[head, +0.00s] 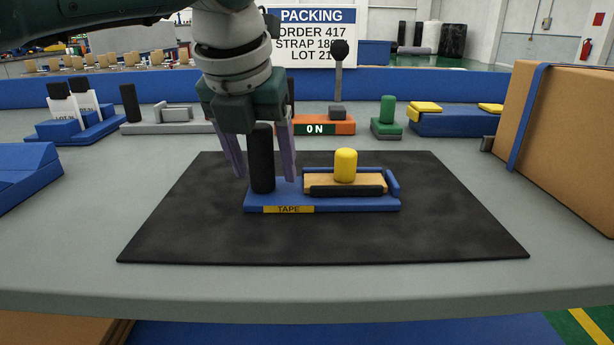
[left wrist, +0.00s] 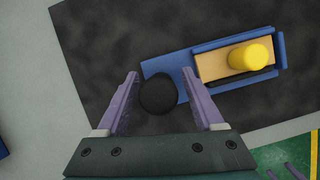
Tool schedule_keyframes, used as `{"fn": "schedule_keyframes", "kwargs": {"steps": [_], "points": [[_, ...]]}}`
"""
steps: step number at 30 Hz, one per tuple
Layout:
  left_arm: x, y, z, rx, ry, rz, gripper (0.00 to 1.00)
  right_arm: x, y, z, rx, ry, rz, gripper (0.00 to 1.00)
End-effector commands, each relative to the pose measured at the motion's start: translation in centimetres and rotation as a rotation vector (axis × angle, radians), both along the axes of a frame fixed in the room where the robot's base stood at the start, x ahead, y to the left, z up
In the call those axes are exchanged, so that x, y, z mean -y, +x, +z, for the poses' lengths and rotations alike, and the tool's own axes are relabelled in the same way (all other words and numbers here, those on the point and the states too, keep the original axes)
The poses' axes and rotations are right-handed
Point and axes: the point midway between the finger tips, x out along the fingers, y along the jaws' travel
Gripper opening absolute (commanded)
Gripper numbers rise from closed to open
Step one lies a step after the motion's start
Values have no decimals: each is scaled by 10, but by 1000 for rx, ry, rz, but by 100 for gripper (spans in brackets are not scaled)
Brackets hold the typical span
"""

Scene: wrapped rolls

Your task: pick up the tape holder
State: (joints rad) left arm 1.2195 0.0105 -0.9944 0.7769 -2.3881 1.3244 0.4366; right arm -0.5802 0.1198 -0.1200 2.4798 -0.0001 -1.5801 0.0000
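The tape holder (head: 350,203) is a blue base labelled TAPE, with a black upright post (head: 262,165) at its left end and a wooden block with a yellow cylinder (head: 345,165) at its right. It lies on a black mat (head: 190,230). My left gripper (head: 263,172) points down with its fingers open on either side of the black post. In the left wrist view the post top (left wrist: 158,94) lies between the two purple fingers (left wrist: 158,90), with a gap visible on each side. My right gripper is not seen in the head view.
A cardboard box (head: 560,135) with a blue strap stands at the right. Behind the mat are an orange ON block (head: 320,126) with a black-knobbed lever, a green block (head: 386,122) and a grey holder (head: 170,122). The mat's front part is clear.

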Motion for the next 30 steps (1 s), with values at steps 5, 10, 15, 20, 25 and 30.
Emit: {"fn": "schedule_keyframes", "kwargs": {"steps": [5,10,15,20,25,30], "points": [[0,0,0,0,0,1,47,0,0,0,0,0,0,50],[0,0,0,0,0,1,28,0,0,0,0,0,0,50],[0,0,0,-1,0,1,9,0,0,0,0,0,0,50],[0,0,0,-1,0,1,0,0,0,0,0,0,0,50],[0,0,0,-1,0,1,0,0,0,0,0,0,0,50],[0,0,1,1,-1,1,0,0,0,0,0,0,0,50]]}}
